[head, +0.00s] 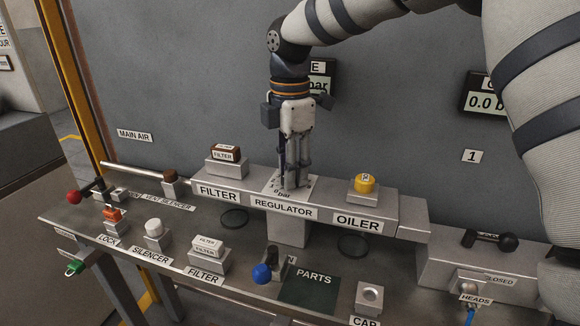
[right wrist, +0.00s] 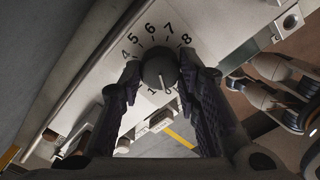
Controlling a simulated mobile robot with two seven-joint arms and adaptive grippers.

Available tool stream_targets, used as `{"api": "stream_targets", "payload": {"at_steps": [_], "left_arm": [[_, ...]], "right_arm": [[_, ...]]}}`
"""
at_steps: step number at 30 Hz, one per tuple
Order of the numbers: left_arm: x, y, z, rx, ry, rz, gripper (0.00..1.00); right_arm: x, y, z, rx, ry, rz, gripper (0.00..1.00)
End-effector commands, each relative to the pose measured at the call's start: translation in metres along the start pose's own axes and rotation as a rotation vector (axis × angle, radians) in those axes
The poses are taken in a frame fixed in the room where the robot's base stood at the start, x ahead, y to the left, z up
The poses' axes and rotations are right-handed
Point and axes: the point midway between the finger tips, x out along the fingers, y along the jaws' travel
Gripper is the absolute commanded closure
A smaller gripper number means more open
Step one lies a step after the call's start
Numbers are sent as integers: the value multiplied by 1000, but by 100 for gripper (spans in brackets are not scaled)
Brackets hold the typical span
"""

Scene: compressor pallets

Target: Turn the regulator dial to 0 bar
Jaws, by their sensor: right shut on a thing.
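The regulator dial (right wrist: 158,70) is a dark round knob on a light scale plate (right wrist: 128,72) with printed numbers. Its white pointer line faces the lower edge of the right wrist view, near the 1 and the figure beside it, apparently 0; I cannot tell the exact reading. My right gripper (right wrist: 160,78) is shut on the knob, one finger on each side. In the head view my right gripper (head: 293,185) points down onto the scale plate behind the REGULATOR label (head: 283,209), hiding the knob.
A FILTER block (head: 227,167) stands left of the regulator, and the yellow-topped oiler (head: 365,183) stands right. My right arm partly covers a wall display (head: 318,83); another display (head: 484,101) reads 0.0. The lower shelf holds a blue-knobbed lever (head: 262,274) and a PARTS mat (head: 311,291).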

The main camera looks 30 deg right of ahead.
Motion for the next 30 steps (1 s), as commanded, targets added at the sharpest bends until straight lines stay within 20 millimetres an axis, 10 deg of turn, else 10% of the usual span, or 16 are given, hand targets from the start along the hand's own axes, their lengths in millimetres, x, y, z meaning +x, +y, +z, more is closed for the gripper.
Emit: {"api": "stream_targets", "payload": {"at_steps": [14,15,17,30], "left_arm": [[0,0,0,0,-1,0,100],[0,0,0,0,-1,0,100],[0,0,0,0,-1,0,100],[0,0,0,0,0,0,100]], "right_arm": [[2,-1,0,-15,0,-4,97],[2,-1,0,-15,0,-4,65],[1,-1,0,-15,0,-4,52],[-21,1,0,-13,-1,4,50]]}}
